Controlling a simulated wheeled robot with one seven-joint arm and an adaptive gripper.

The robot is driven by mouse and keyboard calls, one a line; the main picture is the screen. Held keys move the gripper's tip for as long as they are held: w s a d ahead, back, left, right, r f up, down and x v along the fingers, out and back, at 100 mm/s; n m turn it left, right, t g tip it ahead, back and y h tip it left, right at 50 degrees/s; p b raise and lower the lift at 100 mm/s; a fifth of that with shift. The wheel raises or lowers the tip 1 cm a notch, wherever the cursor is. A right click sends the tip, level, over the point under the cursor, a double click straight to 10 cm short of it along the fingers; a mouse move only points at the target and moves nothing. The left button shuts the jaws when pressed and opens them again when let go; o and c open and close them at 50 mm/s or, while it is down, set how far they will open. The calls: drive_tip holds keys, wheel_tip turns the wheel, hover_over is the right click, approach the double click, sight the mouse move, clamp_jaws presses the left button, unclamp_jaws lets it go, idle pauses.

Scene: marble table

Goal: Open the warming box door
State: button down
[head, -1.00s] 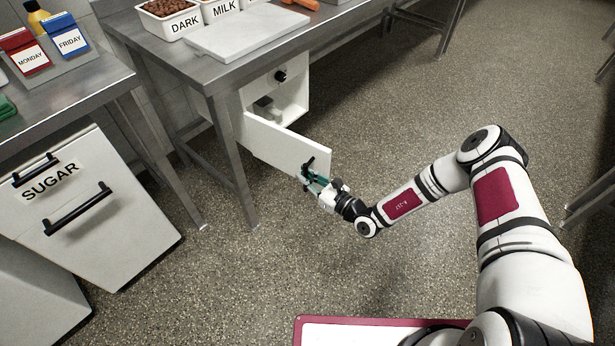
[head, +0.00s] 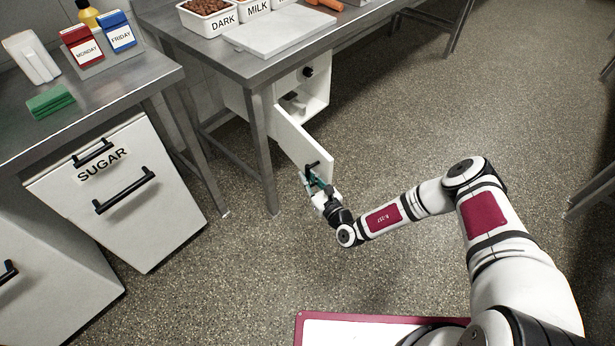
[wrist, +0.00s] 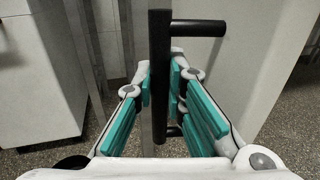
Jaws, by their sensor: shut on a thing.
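The warming box (head: 318,92) is a white cabinet under the steel table, with a black knob on it. Its white door (head: 300,138) stands swung out wide from the box, and the inside shows. My gripper (head: 317,182) is at the free edge of the door, shut on its black handle (head: 313,170). In the wrist view, the black handle (wrist: 160,70) stands upright between the teal finger pads of my gripper (wrist: 163,105), with the white door (wrist: 245,60) to the right. Part of the box's inside is hidden by the door.
A steel table leg (head: 262,150) stands close to the left of the door. A white SUGAR bin (head: 150,215) is at the left under another table. A marble slab (head: 275,35) and tubs sit on the table above the box. Floor (head: 265,270) in front is clear.

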drive_tip(key=c, duration=1.6)
unclamp_jaws()
drive_tip(key=v, duration=1.2)
